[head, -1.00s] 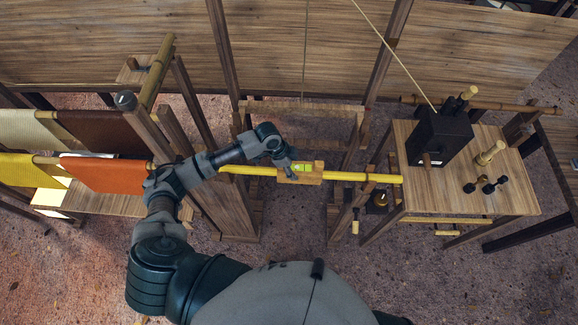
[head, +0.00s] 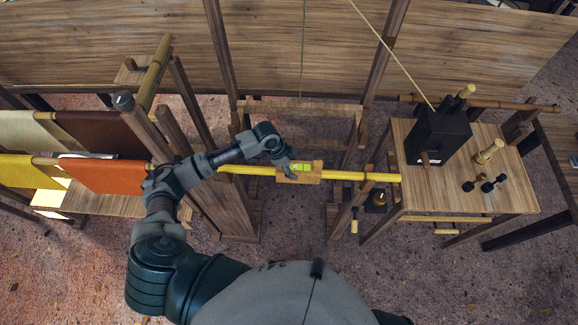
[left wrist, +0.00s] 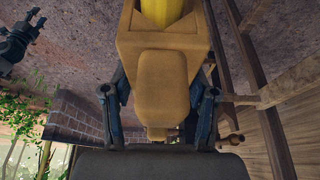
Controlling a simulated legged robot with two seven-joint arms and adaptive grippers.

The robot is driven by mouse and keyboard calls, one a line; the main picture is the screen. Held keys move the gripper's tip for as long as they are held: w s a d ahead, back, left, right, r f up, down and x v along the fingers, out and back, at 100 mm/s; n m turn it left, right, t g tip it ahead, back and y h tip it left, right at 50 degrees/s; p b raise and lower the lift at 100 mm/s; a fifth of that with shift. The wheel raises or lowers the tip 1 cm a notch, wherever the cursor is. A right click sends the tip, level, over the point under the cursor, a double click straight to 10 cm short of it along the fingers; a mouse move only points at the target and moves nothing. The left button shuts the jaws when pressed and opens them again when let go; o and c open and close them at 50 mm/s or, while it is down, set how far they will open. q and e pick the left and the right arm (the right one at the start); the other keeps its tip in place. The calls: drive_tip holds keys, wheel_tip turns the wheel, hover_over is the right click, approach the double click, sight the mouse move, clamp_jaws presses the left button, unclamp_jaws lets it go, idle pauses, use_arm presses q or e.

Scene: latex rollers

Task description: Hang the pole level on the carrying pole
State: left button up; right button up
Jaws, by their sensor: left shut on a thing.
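A yellow pole (head: 345,176) runs roughly level from left to right in the head view, its right end at the table edge. A wooden block (head: 313,178) with a green level vial (head: 300,167) sits on it. My left gripper (head: 287,170) is shut on the block; the left wrist view shows its fingers on both sides of the block (left wrist: 165,48), with the yellow pole (left wrist: 160,10) beyond. I cannot tell which thing is the carrying pole. A dark jointed piece (left wrist: 18,42), possibly my right gripper, shows at upper left there; its state is unclear.
Orange (head: 105,174) and yellow (head: 15,172) sheets hang at the left. A wooden table (head: 440,190) at the right bears a black box (head: 440,137) and dark knobs. A bamboo pole (head: 520,106) lies behind it. Wooden posts (head: 385,50) rise behind the yellow pole.

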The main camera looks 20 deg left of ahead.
use_arm(q)
drive_tip(key=shift+d, duration=0.25)
drive_tip(key=shift+a, duration=0.55)
drive_tip(key=shift+a+f, duration=0.15)
drive_tip(key=shift+a, duration=0.05)
drive_tip(key=shift+d+f, duration=0.1)
drive_tip(key=shift+d, duration=0.5)
drive_tip(key=o, duration=1.2)
drive_tip(key=shift+a, duration=0.1)
drive_tip(key=shift+c, duration=0.2)
drive_tip(key=shift+a, duration=0.25)
drive_tip(key=shift+a+f, duration=0.1)
drive_tip(key=shift+a, duration=0.15)
drive_tip(key=v, duration=1)
drive_tip(key=shift+r, duration=0.45)
drive_tip(key=shift+s+a+r, duration=0.1)
drive_tip(key=shift+a+r, duration=0.3)
use_arm(e)
drive_tip(key=shift+d+r, duration=0.15)
drive_tip(key=shift+r, duration=0.05)
